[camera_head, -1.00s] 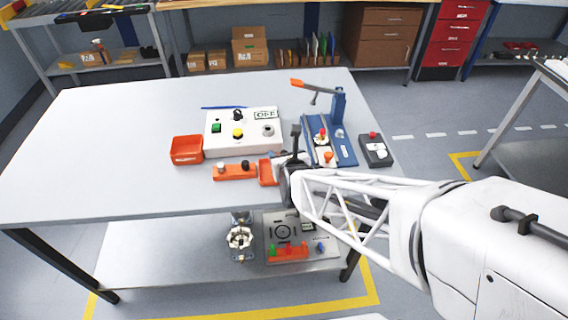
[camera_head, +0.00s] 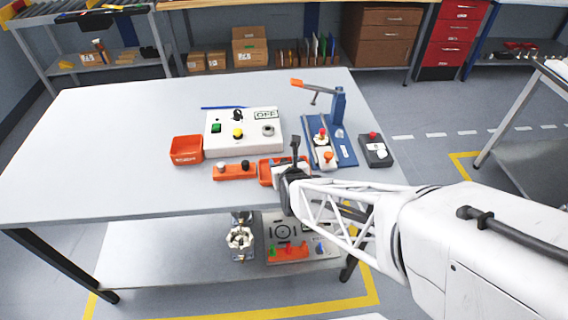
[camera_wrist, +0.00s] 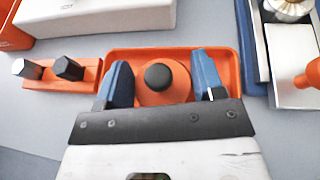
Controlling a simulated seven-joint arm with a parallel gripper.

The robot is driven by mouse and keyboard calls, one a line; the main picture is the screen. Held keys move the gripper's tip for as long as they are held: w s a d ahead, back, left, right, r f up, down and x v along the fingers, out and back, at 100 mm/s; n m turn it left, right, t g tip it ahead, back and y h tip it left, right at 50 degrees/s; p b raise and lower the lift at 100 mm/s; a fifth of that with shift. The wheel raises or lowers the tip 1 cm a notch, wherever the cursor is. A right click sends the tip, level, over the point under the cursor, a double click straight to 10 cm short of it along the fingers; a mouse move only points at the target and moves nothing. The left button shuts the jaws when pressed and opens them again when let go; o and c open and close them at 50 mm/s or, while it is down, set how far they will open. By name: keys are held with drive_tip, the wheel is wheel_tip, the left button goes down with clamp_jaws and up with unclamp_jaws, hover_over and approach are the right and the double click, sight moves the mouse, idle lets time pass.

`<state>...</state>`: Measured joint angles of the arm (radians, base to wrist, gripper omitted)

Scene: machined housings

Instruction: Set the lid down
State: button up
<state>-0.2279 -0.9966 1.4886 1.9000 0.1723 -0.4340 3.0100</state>
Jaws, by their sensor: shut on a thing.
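The lid (camera_wrist: 178,92) is a round orange piece with a black knob on top. In the wrist view it sits between the two blue fingers of my gripper (camera_wrist: 162,78), which is shut on it. The lid is over a shallow orange tray (camera_wrist: 229,58); I cannot tell whether it touches the tray floor. In the head view my gripper (camera_head: 285,172) is at the tray (camera_head: 264,174), near the table's front edge, and its body hides the lid.
Left of the tray is an orange holder (camera_head: 232,173) with two knobs, then an orange bin (camera_head: 187,150). Behind is a white control box (camera_head: 217,148). To the right are a blue clamp fixture (camera_head: 346,153) and a dark button box (camera_head: 375,150). The table's left side (camera_head: 90,150) is clear.

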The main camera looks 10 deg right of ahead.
drive_tip(key=shift+f, duration=0.15)
drive_tip(key=o, duration=0.9)
drive_tip(key=shift+r, duration=0.2)
drive_tip(key=v, duration=1.2)
drive_tip(key=shift+r, duration=0.1)
